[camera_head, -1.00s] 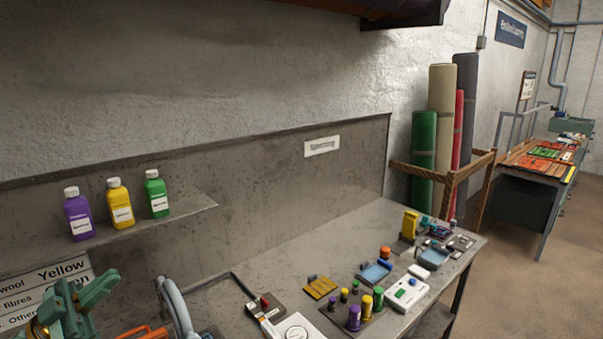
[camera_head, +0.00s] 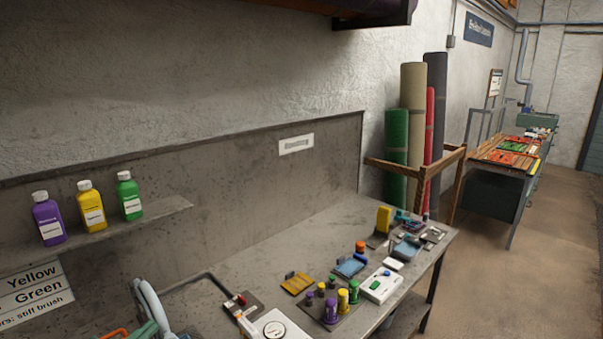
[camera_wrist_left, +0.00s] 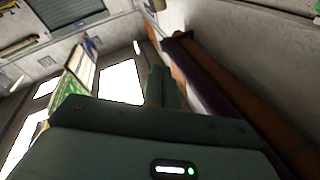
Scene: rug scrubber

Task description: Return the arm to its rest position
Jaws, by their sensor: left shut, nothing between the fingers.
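My left gripper (camera_wrist_left: 159,85) shows in the left wrist view as dark green fingers, closed together with nothing between them. It points up and away from the bench, toward bright windows. In the head view only a small green piece, apparently of my left arm, shows at the bottom left edge, beside a grey curved tube (camera_head: 150,305). The rest of that arm is out of the frame. My right gripper is in neither view.
A grey bench (camera_head: 235,262) holds several small bottles and boxes, a white device (camera_head: 381,287) and a dial unit (camera_head: 275,328). A shelf (camera_head: 150,217) carries purple, yellow and green bottles. Rolled rugs (camera_head: 411,120) stand in a wooden rack. Floor (camera_head: 520,270) at right is clear.

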